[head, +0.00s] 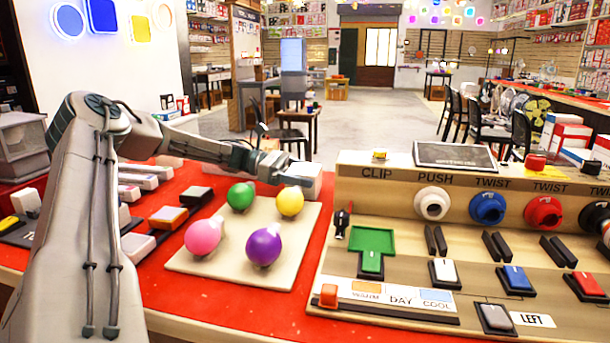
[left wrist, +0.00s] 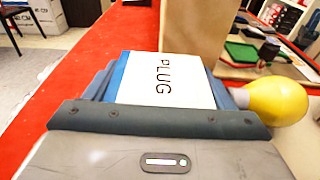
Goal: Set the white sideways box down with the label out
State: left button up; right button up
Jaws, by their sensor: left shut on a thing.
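A white box (left wrist: 172,68) with blue edges and the black word PLUG is between the jaws of my left gripper (left wrist: 160,95) in the left wrist view. Its PLUG face is turned toward the wrist camera, with the lettering running sideways. In the head view my left gripper (head: 290,174) is shut on the box, beyond the bulb board and left of the wooden console. The box's white end (head: 311,177) shows just past the fingers. Its underside is hidden, so I cannot tell if it touches the red table. My right gripper is not in view.
A board (head: 222,268) with pink, purple, green and yellow bulbs stands close in front of the gripper. The wooden console (head: 350,215) with switches is right beside it. Red tabletop (head: 200,305) is bare in front.

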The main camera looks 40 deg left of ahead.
pick_arm(q)
jog(key=shift+f+b, duration=0.15)
jog(key=shift+b, duration=0.15)
jog(key=o, duration=0.8)
jog(key=shift+o, duration=0.2)
